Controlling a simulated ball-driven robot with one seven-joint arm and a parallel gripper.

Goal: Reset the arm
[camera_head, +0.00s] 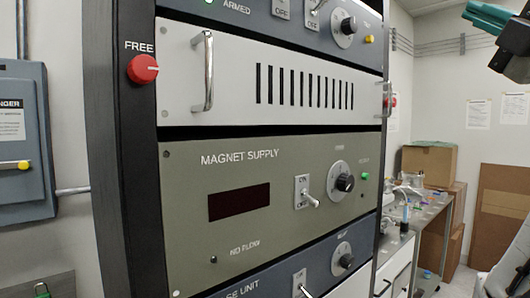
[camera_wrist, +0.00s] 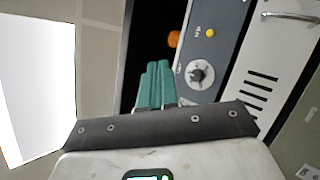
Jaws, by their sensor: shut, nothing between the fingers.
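My gripper (camera_wrist: 154,66) shows in the wrist view with its two teal fingers pressed together and nothing between them. In the head view my gripper (camera_head: 482,14) is at the top right corner, its teal fingertips pointing left, well apart from the rack. The fingers point toward the upper rack panel (camera_wrist: 215,50) in the wrist view but no contact shows. Most of my arm is outside the head view.
An equipment rack fills the middle, with a magnet supply panel (camera_head: 235,235), a vented white panel (camera_head: 225,75) with protruding handles, and a red FREE knob (camera_head: 141,69). A cluttered bench (camera_head: 428,212) and cardboard boxes (camera_head: 428,164) stand behind at right.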

